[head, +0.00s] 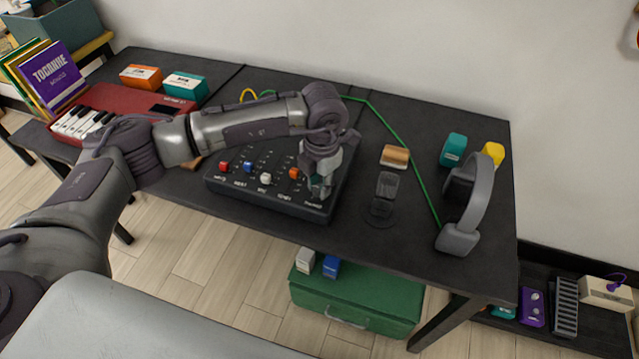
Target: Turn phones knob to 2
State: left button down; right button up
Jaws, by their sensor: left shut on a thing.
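A black control panel (255,197) lies on the dark table with a row of coloured knobs: red, blue, white and orange show, each with a small label below. My left gripper (318,190) points down over the panel's right end, above the label at the far right that seems to read phones. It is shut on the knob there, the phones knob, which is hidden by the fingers. The knob's pointer and number marks cannot be read. My right gripper is not in view.
Right of the panel are a small dark stand (384,195), a wooden block (395,156), grey headphones (468,205), and teal (453,149) and yellow (492,154) pieces. A green cable (400,150) crosses the table. A red keyboard (115,110) stands left.

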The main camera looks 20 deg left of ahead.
pick_arm(q)
jog(key=shift+r, duration=0.1)
jog(key=c, duration=0.9)
grip_release()
jog(key=r, duration=1.2)
jog(key=shift+s+d, duration=0.1)
jog(key=shift+d, duration=0.1)
